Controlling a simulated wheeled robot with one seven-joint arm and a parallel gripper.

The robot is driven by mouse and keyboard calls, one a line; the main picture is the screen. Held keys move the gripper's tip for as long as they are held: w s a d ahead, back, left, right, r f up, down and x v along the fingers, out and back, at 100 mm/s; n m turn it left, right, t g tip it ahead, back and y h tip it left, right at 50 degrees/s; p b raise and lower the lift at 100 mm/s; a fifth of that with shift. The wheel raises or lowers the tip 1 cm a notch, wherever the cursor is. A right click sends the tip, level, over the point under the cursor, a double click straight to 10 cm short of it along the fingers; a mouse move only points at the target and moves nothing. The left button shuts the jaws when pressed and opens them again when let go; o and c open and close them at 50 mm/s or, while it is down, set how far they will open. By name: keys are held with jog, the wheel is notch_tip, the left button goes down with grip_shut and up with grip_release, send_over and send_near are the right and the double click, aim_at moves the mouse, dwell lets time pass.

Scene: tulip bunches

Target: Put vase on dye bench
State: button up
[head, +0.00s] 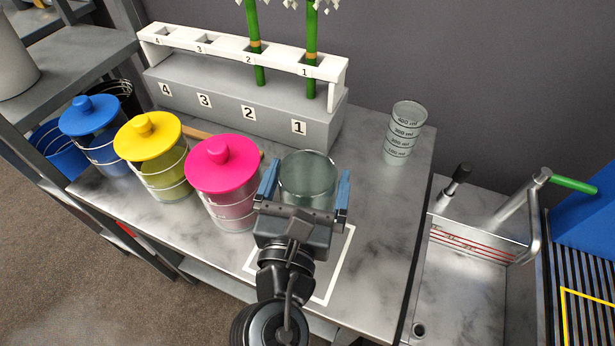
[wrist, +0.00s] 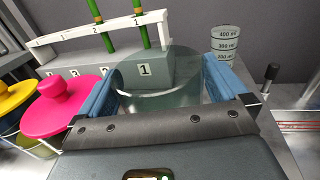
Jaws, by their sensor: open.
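The clear grey glass vase (head: 307,172) is upright over the dye bench (head: 385,215), towards the back of a white square outline (head: 340,265). My gripper (head: 306,186) is open, with one blue finger on each side of the vase. In the wrist view the vase (wrist: 165,88) also shows between the two spread fingers of my gripper (wrist: 158,85). The vase's base is hidden behind my gripper, so I cannot tell whether it rests on the bench or whether the fingers touch the glass.
Jars with pink (head: 222,165), yellow (head: 147,135) and blue (head: 89,116) lids stand left. A numbered rack (head: 235,95) holding two green stems stands behind. A measuring beaker (head: 404,133) is at back right. A sink (head: 465,270) lies right of the bench.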

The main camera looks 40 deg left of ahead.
jog(key=b+v, duration=0.1)
jog(key=v, duration=1.1)
jog(key=s+d+f+m+g+h, duration=0.1)
jog(key=s+d+f+m+g, duration=0.1)
jog(key=d+f+m, duration=0.55)
jog(key=s+d+f+m+g+h, duration=0.1)
jog(key=d+f+m, duration=0.1)
jog(key=d+m, duration=0.95)
jog(key=s+d+r+m+h, duration=0.2)
jog(key=s+d+r+m, duration=0.2)
jog(key=d+m, duration=0.4)
jog(key=s+d+r+m+t+h, duration=0.1)
jog(key=s+d+r+m+h, duration=0.2)
jog(key=s+d+m, duration=0.4)
jog(key=d+r+m, duration=0.1)
jog(key=m, duration=0.6)
jog(key=shift+s+h, duration=0.25)
jog(key=shift+h, duration=0.05)
